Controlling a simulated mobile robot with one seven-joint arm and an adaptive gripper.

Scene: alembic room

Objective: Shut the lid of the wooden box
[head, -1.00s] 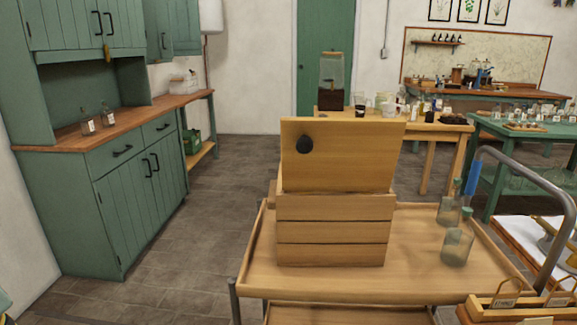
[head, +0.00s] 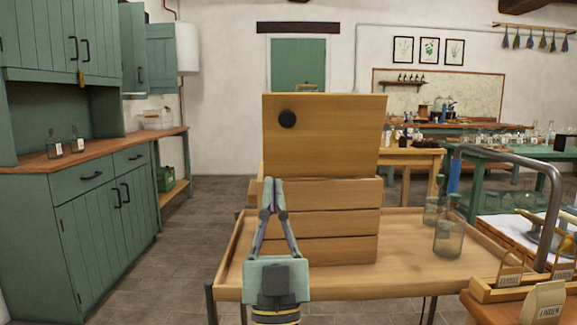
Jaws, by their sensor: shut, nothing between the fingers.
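The wooden box (head: 335,222) stands on a wooden cart (head: 410,284). Its lid (head: 335,135) is open and stands up, tilted, with a round black knob (head: 287,119) at its upper left. My gripper (head: 272,182) is in front of the box's left part, pointing up, with its fingertips near the lower edge of the lid and below the knob. Its fingers meet at the tips and hold nothing. I cannot tell whether the fingertips touch the box. The inside of the box is hidden.
Glass bottles (head: 449,234) stand on the cart right of the box. A curved metal handle (head: 550,190) rises at the cart's right. A tray with paper packets (head: 540,303) is at lower right. Green cabinets (head: 80,220) line the left; the floor between is clear.

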